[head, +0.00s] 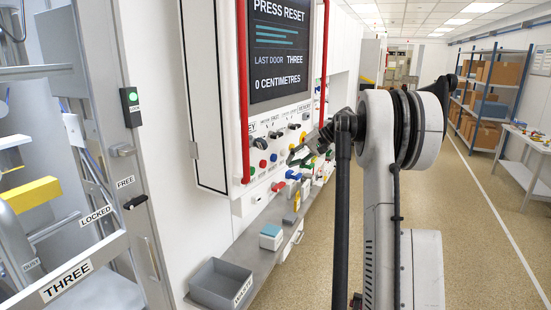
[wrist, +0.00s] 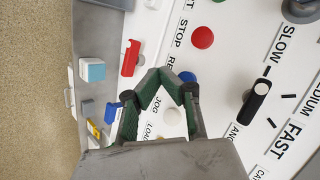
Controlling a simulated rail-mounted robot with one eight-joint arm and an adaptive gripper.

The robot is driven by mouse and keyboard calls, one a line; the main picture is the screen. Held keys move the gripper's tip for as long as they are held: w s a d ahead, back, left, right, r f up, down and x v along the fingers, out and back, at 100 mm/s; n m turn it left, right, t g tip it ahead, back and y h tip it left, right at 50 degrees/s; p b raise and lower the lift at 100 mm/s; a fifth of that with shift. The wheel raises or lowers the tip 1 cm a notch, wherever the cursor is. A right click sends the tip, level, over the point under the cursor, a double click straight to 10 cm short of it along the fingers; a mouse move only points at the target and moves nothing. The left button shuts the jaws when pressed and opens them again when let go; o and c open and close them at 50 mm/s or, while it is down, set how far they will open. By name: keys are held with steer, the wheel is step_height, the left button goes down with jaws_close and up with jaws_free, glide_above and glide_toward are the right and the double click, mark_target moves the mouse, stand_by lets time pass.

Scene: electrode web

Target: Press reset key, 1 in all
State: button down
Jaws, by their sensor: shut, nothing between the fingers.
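The reset key appears to be the blue round button (wrist: 188,77) on the white control panel, in a row with the red STOP button (wrist: 202,37) and a white button (wrist: 171,115) by the JOG label. In the wrist view its label is cut off after "RE" by my gripper (wrist: 163,72). My gripper is shut and empty, its tips just left of the blue button, one finger partly covering it. I cannot tell whether they touch. In the head view the blue button (head: 273,158) shows left of my gripper (head: 301,154). The screen (head: 282,50) reads PRESS RESET.
A black selector knob (wrist: 256,102) stands out beside the buttons. A shelf (head: 232,262) below the panel bears a grey waste bin (head: 222,283), a teal-topped box (head: 271,236) and small coloured items. Red rails (head: 242,90) flank the screen.

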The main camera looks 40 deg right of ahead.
steer(key=shift+w+a, duration=0.25)
steer(key=shift+w, duration=0.5)
steer(key=shift+w+a, duration=0.25)
steer(key=shift+w, duration=0.5)
steer(key=shift+w, duration=0.1)
stand_by(0.3)
steer(key=shift+w+a, duration=0.2)
steer(key=shift+w, duration=0.1)
steer(key=shift+w+a, duration=0.15)
steer(key=shift+w, duration=0.3)
stand_by(0.9)
steer(key=shift+s, duration=0.1)
steer(key=shift+s+d+b, duration=0.3)
steer(key=shift+s+b, duration=0.15)
steer(key=shift+s, duration=0.3)
steer(key=s, duration=0.1)
steer(key=s+d, duration=0.1)
steer(key=s, duration=0.1)
steer(key=s+b, duration=0.1)
steer(key=shift+s+d, duration=0.35)
steer(key=shift+d, duration=0.05)
stand_by(0.3)
